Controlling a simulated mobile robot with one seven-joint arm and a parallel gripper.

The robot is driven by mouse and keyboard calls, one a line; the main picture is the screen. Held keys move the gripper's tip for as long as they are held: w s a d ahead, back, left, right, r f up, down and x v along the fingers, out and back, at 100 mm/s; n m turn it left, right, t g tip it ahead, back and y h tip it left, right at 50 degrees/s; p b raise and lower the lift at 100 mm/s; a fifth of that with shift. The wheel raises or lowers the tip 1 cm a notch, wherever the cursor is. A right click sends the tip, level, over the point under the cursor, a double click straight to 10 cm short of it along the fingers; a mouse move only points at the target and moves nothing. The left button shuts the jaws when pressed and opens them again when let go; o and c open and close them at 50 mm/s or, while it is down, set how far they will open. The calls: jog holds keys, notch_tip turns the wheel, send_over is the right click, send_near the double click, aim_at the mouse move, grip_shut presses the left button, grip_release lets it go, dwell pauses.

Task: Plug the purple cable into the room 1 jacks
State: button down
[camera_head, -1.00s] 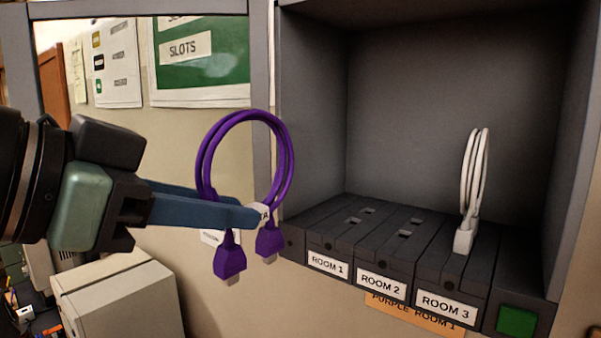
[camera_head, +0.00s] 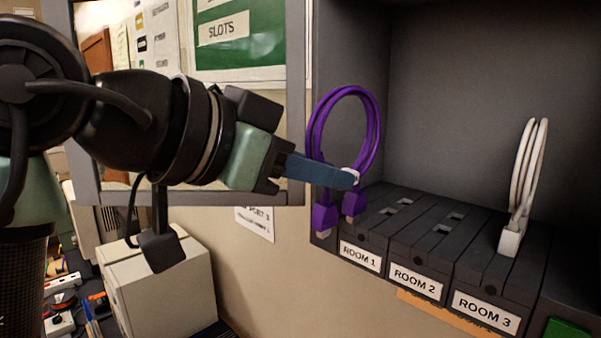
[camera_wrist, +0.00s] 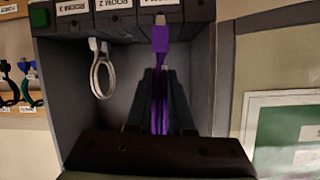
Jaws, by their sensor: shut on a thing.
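The purple cable (camera_head: 374,118) is a looped cord with two plugs hanging down at its lower end. My gripper (camera_head: 350,180) is shut on the cable near the plugs and holds it upright at the left end of the jack row. The plugs hang beside the room 1 block (camera_head: 360,256), near its left edge; I cannot tell whether they touch it. Dark openings, the jacks (camera_head: 390,211), show on top to the right of the plugs. In the wrist view, the purple plug (camera_wrist: 160,38) points toward the blocks, its metal tip near the rightmost label.
A white cable (camera_head: 510,240) stands plugged into the room 3 block. The room 2 block (camera_head: 418,284) has open slots. The grey cabinet's left side wall (camera_head: 350,60) stands behind the purple loop. A green square (camera_head: 567,327) is at the lower right.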

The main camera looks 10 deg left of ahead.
aim_at(350, 167)
jog(key=w+d, duration=0.2)
jog(key=w, duration=0.1)
jog(key=shift+d, duration=0.1)
jog(key=w+d+p, duration=0.1)
jog(key=w, duration=0.1)
jog(key=w+d+p, duration=0.1)
jog(key=w+d, duration=0.1)
jog(key=shift+w+d, duration=0.2)
jog(key=shift+w, duration=0.1)
jog(key=shift+w+d+f+p, duration=0.1)
jog(key=shift+w+d+p, duration=0.45)
jog(key=shift+w, duration=0.3)
jog(key=shift+w+d+p, duration=0.4)
jog(key=shift+w+d, duration=0.25)
jog(key=shift+w, duration=0.2)
jog(key=shift+n, duration=0.5)
jog(key=shift+s+a, duration=0.1)
jog(key=shift+p, duration=0.35)
jog(key=shift+f+b, duration=0.45)
jog(key=shift+f, duration=0.6)
dwell(2.4)
